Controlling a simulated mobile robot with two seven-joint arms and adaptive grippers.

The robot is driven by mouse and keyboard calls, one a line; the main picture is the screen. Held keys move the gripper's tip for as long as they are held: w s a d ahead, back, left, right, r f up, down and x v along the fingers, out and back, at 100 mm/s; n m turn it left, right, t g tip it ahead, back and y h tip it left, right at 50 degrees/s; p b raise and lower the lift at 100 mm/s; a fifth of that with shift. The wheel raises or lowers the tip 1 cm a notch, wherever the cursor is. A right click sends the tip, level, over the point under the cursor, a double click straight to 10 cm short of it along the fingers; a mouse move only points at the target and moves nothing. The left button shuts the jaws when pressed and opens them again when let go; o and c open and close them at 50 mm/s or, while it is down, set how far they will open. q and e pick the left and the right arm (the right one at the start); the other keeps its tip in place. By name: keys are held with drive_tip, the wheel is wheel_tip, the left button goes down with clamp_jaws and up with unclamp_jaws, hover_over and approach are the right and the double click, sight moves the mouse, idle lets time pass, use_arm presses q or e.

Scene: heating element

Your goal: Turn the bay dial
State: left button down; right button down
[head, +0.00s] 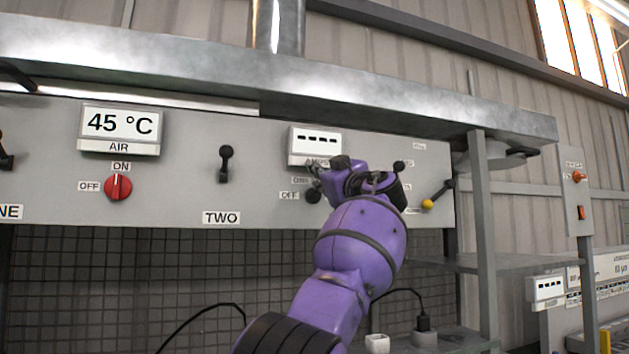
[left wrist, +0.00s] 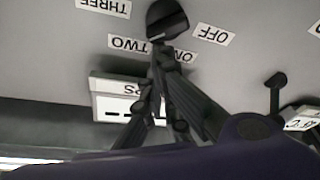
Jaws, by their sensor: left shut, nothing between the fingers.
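The bay dial, a black round knob (head: 313,195), is on the grey panel below the "AMPS" display (head: 315,141), with ON and OFF labels to its left. In the left wrist view the dial (left wrist: 167,19) appears upside down, among the OFF, ON, TWO and THREE labels. My left gripper (head: 347,174) is in front of the panel, just right of the dial, and covers some labels. Its fingers (left wrist: 158,48) are shut and empty, with the tips close to the dial's edge. I cannot tell whether they touch it. My right gripper is not in view.
A red dial (head: 118,187) sits under the 45 °C display (head: 120,123). A black lever (head: 225,164) is left of the bay dial, and a yellow-tipped lever (head: 437,195) is to the right. A metal hood edge (head: 400,102) overhangs the panel. A grey post (head: 482,240) stands at right.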

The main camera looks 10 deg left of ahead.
use_arm(q)
drive_tip(key=shift+w+d+m+t+h, duration=0.3)
drive_tip(key=shift+m+t, duration=0.2)
drive_tip(key=shift+m, duration=0.5)
drive_tip(key=shift+w+d+f, duration=0.2)
drive_tip(key=shift+w+d, duration=0.25)
drive_tip(key=shift+d, duration=0.15)
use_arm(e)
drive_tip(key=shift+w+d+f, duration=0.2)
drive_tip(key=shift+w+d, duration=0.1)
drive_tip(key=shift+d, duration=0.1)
use_arm(q)
drive_tip(key=shift+d+f, duration=0.1)
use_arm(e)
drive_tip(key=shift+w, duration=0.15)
use_arm(q)
drive_tip(key=shift+s+d, duration=0.1)
drive_tip(key=v, duration=1.1)
drive_tip(key=shift+s+d, duration=0.2)
drive_tip(key=shift+s, duration=0.1)
drive_tip(key=shift+f, duration=0.1)
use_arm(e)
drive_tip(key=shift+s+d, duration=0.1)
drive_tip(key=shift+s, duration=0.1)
